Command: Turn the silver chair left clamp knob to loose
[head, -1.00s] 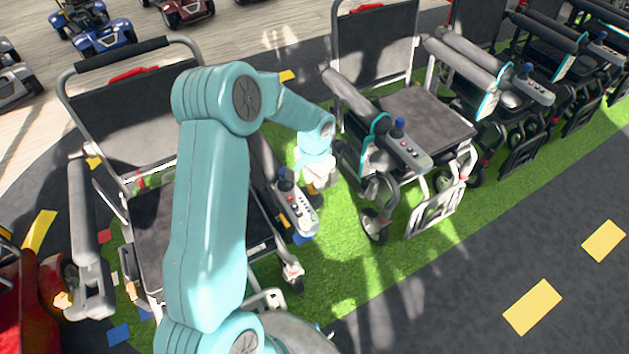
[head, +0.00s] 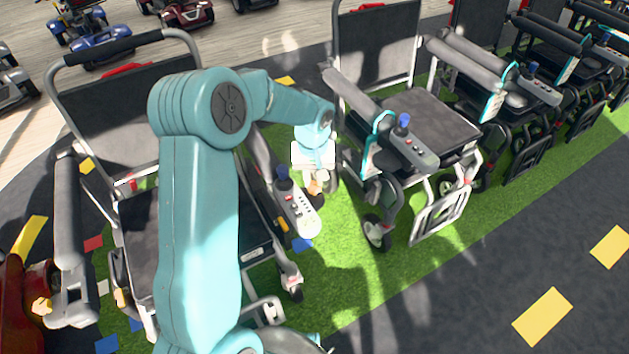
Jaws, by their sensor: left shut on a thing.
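The silver chair (head: 118,119) stands at the left, facing me, with a silver tube frame and dark seat and back. Its armrest with the joystick panel (head: 297,209) is on the picture's right side. My left arm crosses in front of the chair and hides much of its seat. My left gripper (head: 317,190) points down just outside that armrest, beside the neighbouring chair. It is shut on the clamp knob, which is mostly hidden by the fingers and the armrest. My right gripper is not in view.
A second chair (head: 430,119) stands close on the right, its armrest panel near my wrist. Scooters (head: 88,38) stand at the back left.

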